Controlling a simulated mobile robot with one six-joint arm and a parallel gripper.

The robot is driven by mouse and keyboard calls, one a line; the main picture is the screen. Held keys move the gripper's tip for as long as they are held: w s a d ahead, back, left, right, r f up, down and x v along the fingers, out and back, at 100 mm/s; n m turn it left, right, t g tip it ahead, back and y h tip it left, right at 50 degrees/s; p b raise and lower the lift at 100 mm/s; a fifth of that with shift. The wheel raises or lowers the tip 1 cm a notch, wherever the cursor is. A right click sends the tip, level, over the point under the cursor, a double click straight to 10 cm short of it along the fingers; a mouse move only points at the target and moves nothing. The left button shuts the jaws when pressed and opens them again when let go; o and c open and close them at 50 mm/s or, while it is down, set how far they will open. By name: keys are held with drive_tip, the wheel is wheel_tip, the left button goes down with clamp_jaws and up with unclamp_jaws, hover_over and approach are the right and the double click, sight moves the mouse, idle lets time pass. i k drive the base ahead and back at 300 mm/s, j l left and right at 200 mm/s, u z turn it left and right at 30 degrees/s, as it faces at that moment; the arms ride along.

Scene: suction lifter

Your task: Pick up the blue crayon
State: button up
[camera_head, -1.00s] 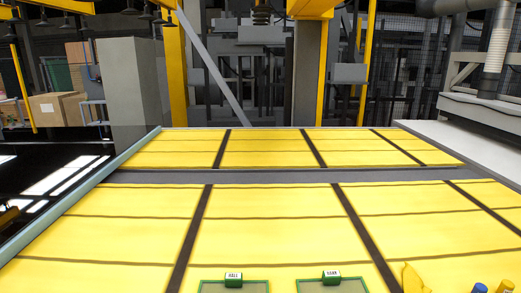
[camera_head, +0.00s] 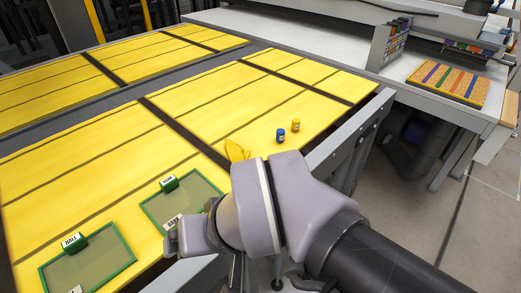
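I cannot make out a blue crayon for certain. A small blue jar-like item (camera_head: 281,135) with a pale label stands upright on the yellow table (camera_head: 205,92), beside a similar orange-yellow one (camera_head: 295,125). My arm reaches in from the lower right. My gripper (camera_head: 172,242) seems to be at its left end, over the near edge of the table by the green-framed trays. My wrist hides most of it, so its fingers and anything between them do not show clearly.
Two green-framed trays (camera_head: 127,262) (camera_head: 146,208) with labelled clips lie at the near edge. A yellow crumpled item (camera_head: 236,151) is behind my wrist. A striped board (camera_head: 446,82) and a rack of coloured items (camera_head: 392,42) are on the right bench. Most of the yellow table is clear.

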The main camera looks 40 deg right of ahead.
sight(280, 132)
drive_tip(key=z, duration=1.2)
drive_tip(key=u, duration=1.5)
drive_tip(key=z, duration=1.55)
drive_tip(key=i+l+u, duration=0.5)
drive_tip(key=l+u, duration=0.2)
drive_tip(key=i+l+u, duration=0.15)
drive_tip(key=l+u, duration=0.2)
drive_tip(key=i+l+u, duration=0.1)
drive_tip(key=l+u, duration=0.25)
drive_tip(key=l, duration=0.2)
drive_tip(key=l+u, duration=0.7)
drive_tip(key=l, duration=0.3)
